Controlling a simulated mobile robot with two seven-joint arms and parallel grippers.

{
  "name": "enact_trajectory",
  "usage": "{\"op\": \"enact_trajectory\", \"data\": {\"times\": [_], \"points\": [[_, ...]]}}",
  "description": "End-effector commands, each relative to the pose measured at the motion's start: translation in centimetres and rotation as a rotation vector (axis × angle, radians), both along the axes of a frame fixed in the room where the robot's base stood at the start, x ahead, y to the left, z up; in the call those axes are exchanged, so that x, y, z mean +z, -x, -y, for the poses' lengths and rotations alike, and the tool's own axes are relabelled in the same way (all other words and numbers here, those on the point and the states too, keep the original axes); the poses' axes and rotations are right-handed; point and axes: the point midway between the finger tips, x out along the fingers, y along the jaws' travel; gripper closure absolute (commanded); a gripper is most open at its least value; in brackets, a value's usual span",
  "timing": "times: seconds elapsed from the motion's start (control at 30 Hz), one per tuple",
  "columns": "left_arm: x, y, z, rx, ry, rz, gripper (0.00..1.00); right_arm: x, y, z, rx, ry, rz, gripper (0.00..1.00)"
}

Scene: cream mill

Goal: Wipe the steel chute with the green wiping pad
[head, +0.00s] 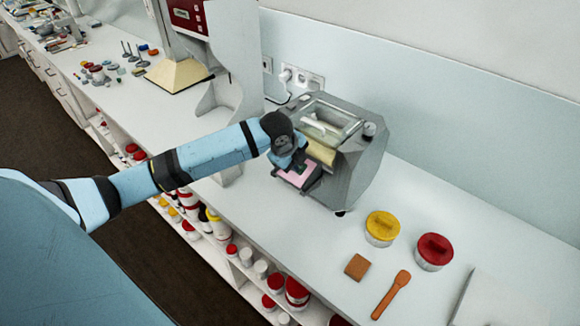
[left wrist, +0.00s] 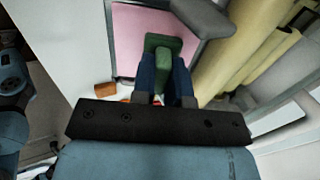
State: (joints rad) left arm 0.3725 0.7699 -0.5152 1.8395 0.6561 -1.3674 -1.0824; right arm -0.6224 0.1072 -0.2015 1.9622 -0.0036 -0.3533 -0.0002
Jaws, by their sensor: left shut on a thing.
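My left gripper (head: 292,162) is shut on the green wiping pad (left wrist: 163,47), at the front of the grey mill. In the left wrist view the pad's green handle is between the dark blue fingers (left wrist: 166,80). The pad lies over a pink surface (left wrist: 140,28) with a pale metal rim, which appears to be the steel chute coated with pink residue. The chute (head: 294,177) also shows below the gripper in the head view. I cannot tell whether the pad touches it. In the head view the gripper mostly hides the pad. My right gripper is not in view.
The mill (head: 352,165) has cream rollers (left wrist: 240,50) close beside the chute.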

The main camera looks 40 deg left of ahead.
Motion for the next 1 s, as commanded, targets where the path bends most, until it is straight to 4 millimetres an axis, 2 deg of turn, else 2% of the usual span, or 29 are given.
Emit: {"op": "enact_trajectory", "data": {"times": [0.1,0.3,0.47,0.8,1.0], "points": [[0.4,-1.0,0.1,0.001,-0.001,-0.001,1.0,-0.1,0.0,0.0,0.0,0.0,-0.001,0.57],[0.5,-1.3,0.1,0.0,-0.001,-0.002,1.0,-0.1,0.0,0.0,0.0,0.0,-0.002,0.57],[0.0,-0.5,0.0,0.0,-0.002,-0.004,1.0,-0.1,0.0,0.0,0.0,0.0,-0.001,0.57],[-1.4,2.4,-0.2,0.0,-0.003,-0.005,1.0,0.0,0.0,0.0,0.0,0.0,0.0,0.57],[-1.2,2.0,-0.2,0.0,-0.001,-0.002,1.0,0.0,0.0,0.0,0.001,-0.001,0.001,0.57]]}}
